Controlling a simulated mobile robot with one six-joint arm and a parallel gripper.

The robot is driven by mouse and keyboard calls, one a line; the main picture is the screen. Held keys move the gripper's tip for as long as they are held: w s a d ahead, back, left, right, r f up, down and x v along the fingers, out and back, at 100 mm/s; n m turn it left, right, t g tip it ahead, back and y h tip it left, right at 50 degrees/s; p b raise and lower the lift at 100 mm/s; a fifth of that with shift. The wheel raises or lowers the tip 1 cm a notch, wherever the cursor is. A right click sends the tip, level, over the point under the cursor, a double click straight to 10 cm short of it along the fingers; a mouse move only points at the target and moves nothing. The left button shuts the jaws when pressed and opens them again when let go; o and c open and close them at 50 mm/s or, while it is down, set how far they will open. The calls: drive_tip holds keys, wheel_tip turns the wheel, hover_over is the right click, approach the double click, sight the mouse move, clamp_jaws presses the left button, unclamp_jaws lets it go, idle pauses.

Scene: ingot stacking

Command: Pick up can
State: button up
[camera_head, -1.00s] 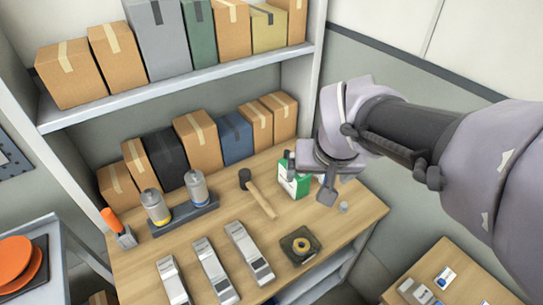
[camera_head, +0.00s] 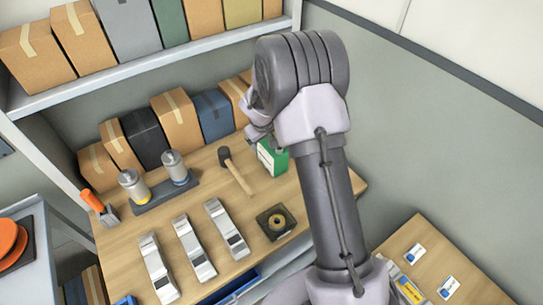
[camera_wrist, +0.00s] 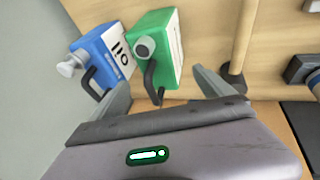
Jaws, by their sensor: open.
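A green can (camera_head: 273,158) stands on the wooden table, partly hidden by my arm in the head view.
A mallet (camera_head: 236,172) lies left of the green can. Two silver canisters (camera_head: 133,185) (camera_head: 175,166) stand in a dark holder. Cardboard boxes (camera_head: 176,119) line the back.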

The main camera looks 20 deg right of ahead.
drive_tip(key=x, duration=0.4)
drive_tip(key=shift+w+d+f+b, duration=0.15)
drive_tip(key=shift+f+b, duration=0.05)
drive_tip(key=shift+b, duration=0.2)
drive_tip(key=shift+r, duration=0.1)
clamp_jaws()
